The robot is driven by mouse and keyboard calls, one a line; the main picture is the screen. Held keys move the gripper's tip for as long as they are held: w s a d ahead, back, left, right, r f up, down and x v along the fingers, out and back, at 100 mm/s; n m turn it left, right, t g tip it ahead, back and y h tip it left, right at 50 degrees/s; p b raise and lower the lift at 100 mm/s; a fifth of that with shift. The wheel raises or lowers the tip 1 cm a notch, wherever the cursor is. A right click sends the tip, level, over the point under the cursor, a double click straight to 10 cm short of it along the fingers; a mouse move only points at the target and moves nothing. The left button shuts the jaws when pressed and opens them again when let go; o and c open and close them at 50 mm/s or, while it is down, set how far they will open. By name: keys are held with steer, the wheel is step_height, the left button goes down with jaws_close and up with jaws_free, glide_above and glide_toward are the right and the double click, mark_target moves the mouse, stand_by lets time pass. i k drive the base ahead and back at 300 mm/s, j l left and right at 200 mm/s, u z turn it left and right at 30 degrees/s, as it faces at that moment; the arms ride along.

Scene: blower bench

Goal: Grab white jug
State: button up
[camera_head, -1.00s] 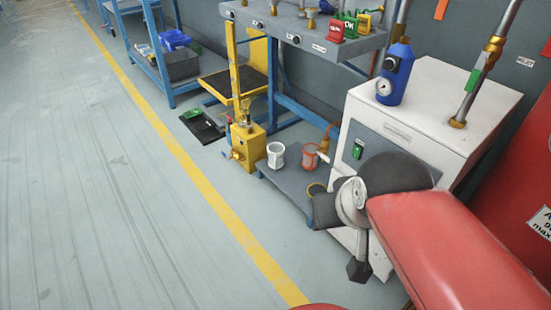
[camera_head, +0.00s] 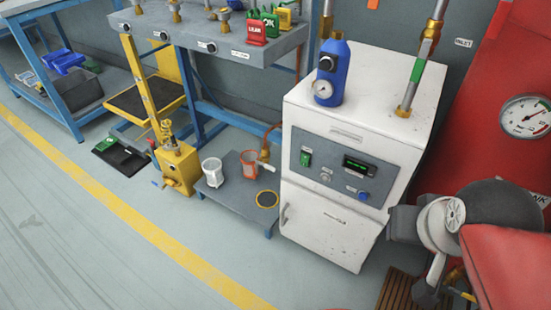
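The white jug (camera_head: 212,173) stands upright on a low grey platform, left of an orange-red jug (camera_head: 249,165). It looks like a small open-topped container and nothing covers it. My arm is folded at the right edge of the picture, in front of the red tank. The dark end of my gripper (camera_head: 425,293) shows low at the right, far from the jug and on the other side of the white cabinet. Its fingers are too small and dark to tell whether they are open.
The low platform (camera_head: 229,208) has a yellow ring on it. A yellow pump stand (camera_head: 177,168) is just left of the jug. The white cabinet (camera_head: 330,232) with a blue bottle (camera_head: 330,72) stands to the right. Grey floor in front is clear.

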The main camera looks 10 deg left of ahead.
mark_target(212, 167)
steer(key=i+j+z, duration=0.1)
steer(key=j+z, duration=0.35)
steer(key=j, duration=0.15)
steer(key=j+z, duration=0.4)
steer(key=j, duration=0.25)
steer(key=k+j+z, duration=0.1)
steer(key=j+z, duration=0.35)
steer(key=j, duration=0.15)
steer(key=k+j+z, duration=0.2)
steer(key=j+z, duration=0.25)
steer(key=j, duration=0.15)
steer(key=k+j, duration=0.15)
steer(key=j, duration=0.2)
steer(key=k+j, duration=0.1)
steer(key=j, duration=0.25)
steer(key=k+j, duration=0.15)
steer(key=j, duration=0.2)
steer(key=k+j, duration=0.15)
steer(key=j, duration=0.2)
steer(key=k+j, duration=0.1)
steer(key=j, duration=0.2)
steer(key=k+j, duration=0.15)
steer(key=j, duration=0.2)
steer(key=z, duration=0.05)
